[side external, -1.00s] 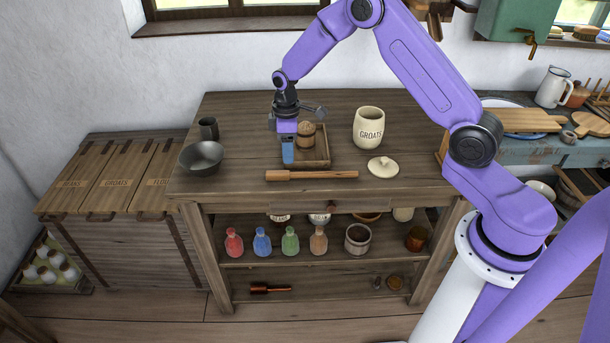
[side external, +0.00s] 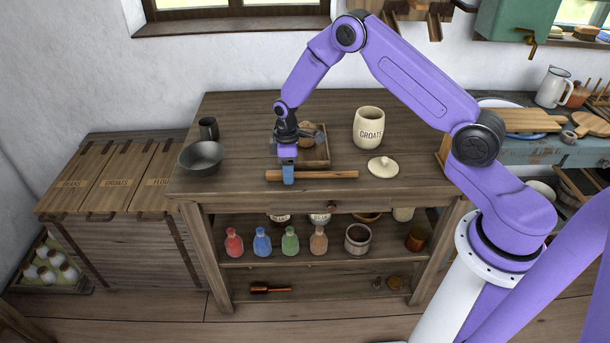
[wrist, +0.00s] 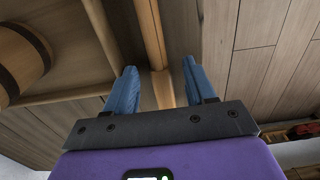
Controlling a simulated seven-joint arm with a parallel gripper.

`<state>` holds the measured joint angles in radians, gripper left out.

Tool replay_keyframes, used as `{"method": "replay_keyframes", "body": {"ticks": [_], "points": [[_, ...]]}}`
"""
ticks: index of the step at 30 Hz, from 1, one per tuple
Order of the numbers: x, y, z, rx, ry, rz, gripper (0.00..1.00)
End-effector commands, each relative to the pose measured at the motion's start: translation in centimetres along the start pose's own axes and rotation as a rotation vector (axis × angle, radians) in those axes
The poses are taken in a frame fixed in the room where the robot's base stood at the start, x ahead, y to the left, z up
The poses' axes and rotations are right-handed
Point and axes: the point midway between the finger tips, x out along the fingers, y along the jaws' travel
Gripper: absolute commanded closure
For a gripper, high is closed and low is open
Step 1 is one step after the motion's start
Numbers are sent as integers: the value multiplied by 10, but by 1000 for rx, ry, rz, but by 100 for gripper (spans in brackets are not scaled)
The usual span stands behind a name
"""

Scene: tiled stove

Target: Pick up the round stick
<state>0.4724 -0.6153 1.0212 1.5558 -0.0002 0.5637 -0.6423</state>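The round stick (side external: 325,174) is a long light-brown wooden rod with a thicker left end, lying flat along the front of the wooden table. My gripper (side external: 288,181) points down over the stick's left part, its blue fingers overlapping it in the side view. In the wrist view the stick (wrist: 151,35) runs between the two spread blue fingers of my gripper (wrist: 160,65), with a gap on each side. My gripper is open and holds nothing. The far finger is hidden in the side view.
Behind the stick is a wooden tray (side external: 322,158) with a small wooden barrel (wrist: 22,60). A dark bowl (side external: 201,158) and cup (side external: 208,128) stand left. A groats jar (side external: 368,129) and its lid (side external: 383,167) are right. The table's front edge is close.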

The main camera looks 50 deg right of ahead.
Motion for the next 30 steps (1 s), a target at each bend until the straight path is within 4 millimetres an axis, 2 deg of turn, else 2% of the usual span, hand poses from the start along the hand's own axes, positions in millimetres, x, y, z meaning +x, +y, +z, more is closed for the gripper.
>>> {"method": "replay_keyframes", "body": {"ticks": [1, 3, 5, 14, 20, 25, 30], "points": [[0, 0, 0, 0, 0, 0, 61], [0, 0, 0, 0, 0, 0, 84], [0, 0, 0, 0, 0, 0, 100], [-1, 0, 0, 0, 0, 0, 100], [-10, 0, 0, 0, 0, 0, 100], [-33, 0, -1, 0, 3, 2, 100], [-60, -16, 16, -1, 2, 1, 100]]}}
